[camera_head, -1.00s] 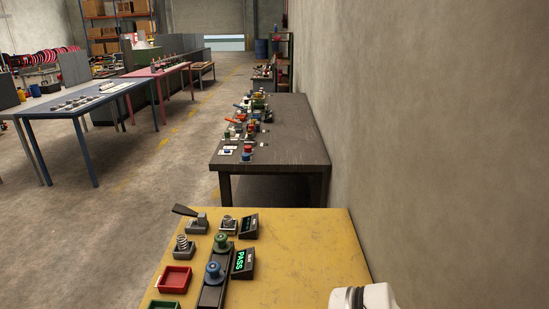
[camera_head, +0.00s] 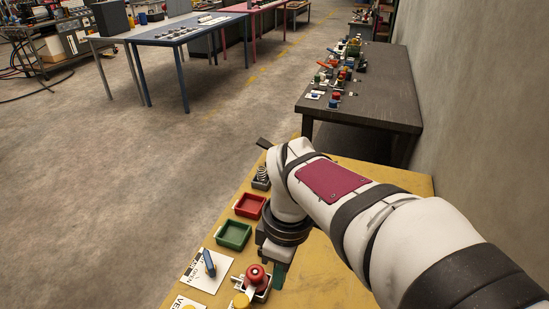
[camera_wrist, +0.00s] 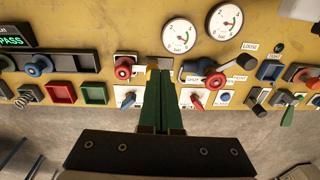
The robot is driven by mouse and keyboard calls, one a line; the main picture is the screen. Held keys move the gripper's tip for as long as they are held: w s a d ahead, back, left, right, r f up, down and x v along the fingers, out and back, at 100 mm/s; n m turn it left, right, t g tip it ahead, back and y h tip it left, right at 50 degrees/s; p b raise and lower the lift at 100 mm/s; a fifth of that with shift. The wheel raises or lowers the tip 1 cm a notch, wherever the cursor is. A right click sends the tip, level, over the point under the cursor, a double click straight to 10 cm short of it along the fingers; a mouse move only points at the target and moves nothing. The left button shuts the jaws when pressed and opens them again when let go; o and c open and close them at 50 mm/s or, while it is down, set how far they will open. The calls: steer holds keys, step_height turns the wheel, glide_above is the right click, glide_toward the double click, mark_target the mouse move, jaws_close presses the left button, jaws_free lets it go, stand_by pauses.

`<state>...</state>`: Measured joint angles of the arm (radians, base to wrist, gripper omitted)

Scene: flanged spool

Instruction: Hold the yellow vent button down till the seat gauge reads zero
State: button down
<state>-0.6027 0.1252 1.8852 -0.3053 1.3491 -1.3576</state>
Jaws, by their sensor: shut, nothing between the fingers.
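My gripper (camera_wrist: 162,76) is shut and empty, its green fingers together over the yellow bench. In the head view my gripper (camera_head: 278,276) hangs beside a red knob (camera_head: 255,273). A yellow round part (camera_head: 189,307) on a plate lettered "VE" (camera_head: 178,301) is cut off at the bottom edge; I see no such plate in the wrist view, where my fingers cover some of the row. Another yellow part (camera_wrist: 152,68) shows left of my fingertips. Two round white dials (camera_wrist: 178,36) and (camera_wrist: 223,20) stand beyond; their captions and readings are too small to tell.
A blue lever (camera_head: 209,262) on a white plate, a green tray (camera_head: 233,235) and a red tray (camera_head: 249,206) line the bench's left edge. Red and blue knobs and black levers (camera_wrist: 260,100) crowd the right in the wrist view. A dark screen (camera_wrist: 12,40) reads "PASS".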

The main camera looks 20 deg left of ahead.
steer(key=a+f+n, duration=0.4)
steer(key=a+n, duration=0.7)
steer(key=a, duration=0.2)
steer(key=n, duration=0.7)
glide_above(185, 307)
steer(key=s+d, duration=0.1)
step_height(185, 307, down, 4)
steer(key=shift+d+r+t+h, duration=0.15)
steer(key=shift+t+h, duration=0.15)
step_height(185, 307, down, 14)
